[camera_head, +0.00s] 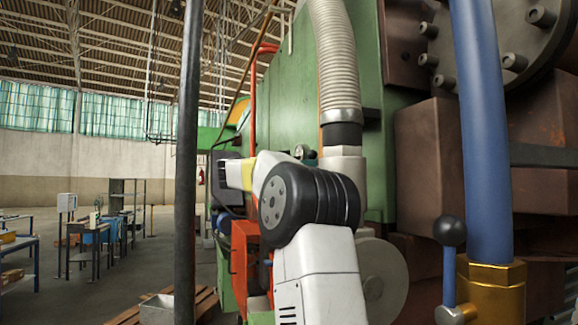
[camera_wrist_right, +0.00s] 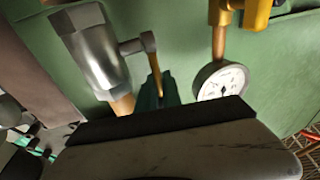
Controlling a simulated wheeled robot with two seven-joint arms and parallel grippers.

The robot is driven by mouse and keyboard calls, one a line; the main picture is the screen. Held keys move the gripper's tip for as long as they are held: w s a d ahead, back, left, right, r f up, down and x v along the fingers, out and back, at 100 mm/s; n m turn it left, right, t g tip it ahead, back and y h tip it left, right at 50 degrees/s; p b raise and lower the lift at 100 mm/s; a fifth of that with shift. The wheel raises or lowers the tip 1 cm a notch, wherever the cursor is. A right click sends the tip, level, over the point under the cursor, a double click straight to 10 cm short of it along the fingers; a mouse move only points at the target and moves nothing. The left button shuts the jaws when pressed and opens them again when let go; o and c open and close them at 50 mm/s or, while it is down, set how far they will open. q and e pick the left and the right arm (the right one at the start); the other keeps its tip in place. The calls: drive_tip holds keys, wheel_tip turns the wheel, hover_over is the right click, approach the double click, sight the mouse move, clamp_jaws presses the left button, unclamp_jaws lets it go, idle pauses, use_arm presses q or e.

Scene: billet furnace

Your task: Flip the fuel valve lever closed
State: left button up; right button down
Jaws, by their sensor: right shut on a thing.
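In the right wrist view, a silver valve body (camera_wrist_right: 95,50) sits on a copper pipe against a green panel. In the head view, my right arm rises from the bottom and hides the hand and most of the valve. My left gripper is out of view.
A round gauge (camera_wrist_right: 221,82) on a copper pipe stands close right of the gripper. In the head view, a blue pipe (camera_head: 484,130) with a black-knobbed lever (camera_head: 450,232) stands at right, and a dark pole (camera_head: 187,150) at left.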

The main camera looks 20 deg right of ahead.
drive_tip(key=shift+w+a+f+n+t+h, duration=0.1)
drive_tip(key=shift+a+f+n+t+h, duration=0.25)
drive_tip(key=shift+h, duration=0.5)
drive_tip(key=shift+w+a+n+t+h, duration=0.1)
drive_tip(key=shift+a+n+h, duration=0.15)
drive_tip(key=shift+a+h, duration=0.45)
drive_tip(key=shift+a+f+n+t+h, duration=0.2)
drive_tip(key=shift+a+n+t+h, duration=0.1)
drive_tip(key=shift+h, duration=0.75)
drive_tip(key=c, duration=1.5)
unclamp_jaws()
drive_tip(key=v, duration=0.7)
drive_tip(key=shift+s+a+f, duration=0.1)
drive_tip(key=shift+a+f, duration=0.15)
drive_tip(key=shift+f, duration=0.05)
